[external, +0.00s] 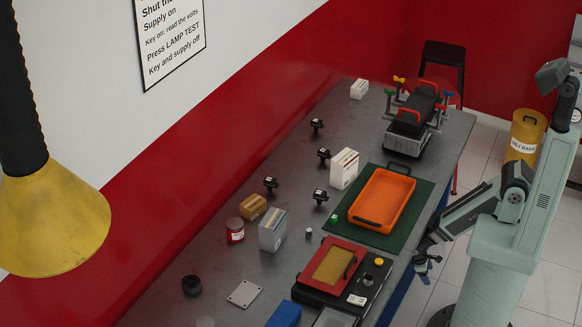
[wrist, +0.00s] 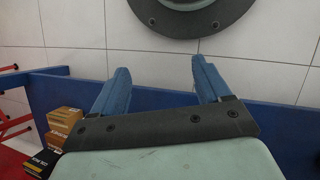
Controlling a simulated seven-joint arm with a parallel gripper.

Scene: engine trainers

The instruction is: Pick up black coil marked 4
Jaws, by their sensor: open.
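Several small black coils stand on the grey bench in the external view: one farthest back (external: 317,126), one a little nearer (external: 323,155), one at the left (external: 270,184) and one near the green mat (external: 321,196). Their numbers are too small to read, so I cannot tell which is marked 4. My gripper (external: 426,262) is beside the bench's right edge, well apart from all the coils. In the wrist view its two blue fingers (wrist: 160,72) are spread with nothing between them. No coil shows in the wrist view.
An orange tray (external: 383,200) lies on a green mat (external: 428,200). A white box (external: 344,169), a grey box (external: 272,231) and a red can (external: 235,231) stand near the coils. A black panel with a red frame (external: 332,268) is nearer. Blue bench framing (wrist: 270,120) crosses the wrist view.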

